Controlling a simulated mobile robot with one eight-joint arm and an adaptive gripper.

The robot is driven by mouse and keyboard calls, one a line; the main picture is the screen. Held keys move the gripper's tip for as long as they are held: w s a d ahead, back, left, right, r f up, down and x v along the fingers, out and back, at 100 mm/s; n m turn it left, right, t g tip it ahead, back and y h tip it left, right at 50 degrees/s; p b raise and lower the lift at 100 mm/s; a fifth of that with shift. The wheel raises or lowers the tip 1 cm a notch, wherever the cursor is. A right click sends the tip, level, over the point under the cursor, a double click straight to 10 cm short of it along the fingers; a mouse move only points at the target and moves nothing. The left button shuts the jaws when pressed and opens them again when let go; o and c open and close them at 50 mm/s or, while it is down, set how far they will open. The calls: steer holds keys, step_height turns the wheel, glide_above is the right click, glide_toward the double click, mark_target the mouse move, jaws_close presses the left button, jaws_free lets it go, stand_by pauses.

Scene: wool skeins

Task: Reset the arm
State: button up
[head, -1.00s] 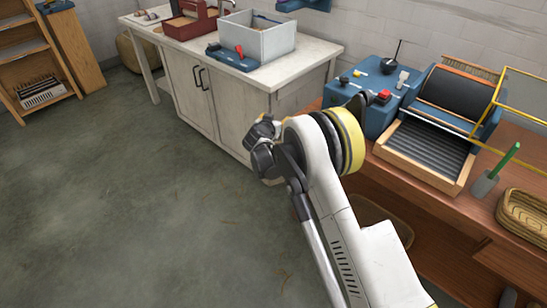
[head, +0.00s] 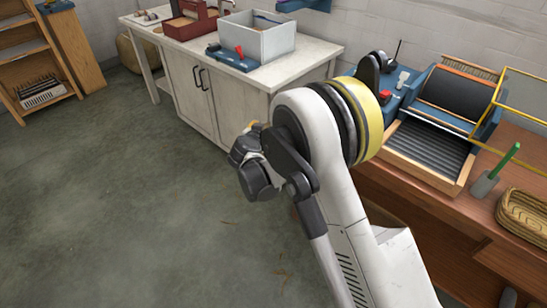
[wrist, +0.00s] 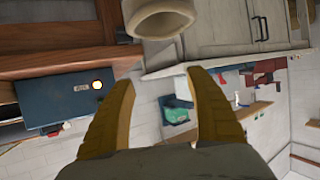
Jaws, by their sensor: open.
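My gripper (wrist: 160,80) shows in the wrist view with its two yellow fingers spread apart. Nothing is between the fingers. In the head view my white arm with a yellow ring rises from the bottom right, bent in front of the benches. The gripper's fingers cannot be made out there.
A wooden bench at right holds a blue machine (wrist: 60,98), a ridged wooden carder (head: 430,150), a green-handled tool (head: 507,158) and a wicker basket (head: 525,215). A white cabinet (head: 235,105) carries a grey bin (head: 257,40). Open floor (head: 110,200) lies left. A pale round-rimmed container (wrist: 160,20) shows in the wrist view.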

steer(key=shift+s, duration=0.1)
stand_by(0.3)
steer(key=s+d+r+g, duration=0.2)
steer(key=s+d+r, duration=0.4)
steer(key=d+r, duration=0.25)
steer(key=s+d+r+g, duration=0.2)
steer(key=s+d+r, duration=0.45)
steer(key=d, duration=0.35)
steer(key=s+d+n+g+y, duration=0.1)
steer(key=s+d, duration=0.3)
steer(key=s, duration=0.9)
steer(key=s+d+n+g+y, duration=0.1)
steer(key=s+d, duration=0.3)
steer(key=s, duration=1)
steer(key=shift+d, duration=0.2)
steer(key=shift+d+f, duration=0.1)
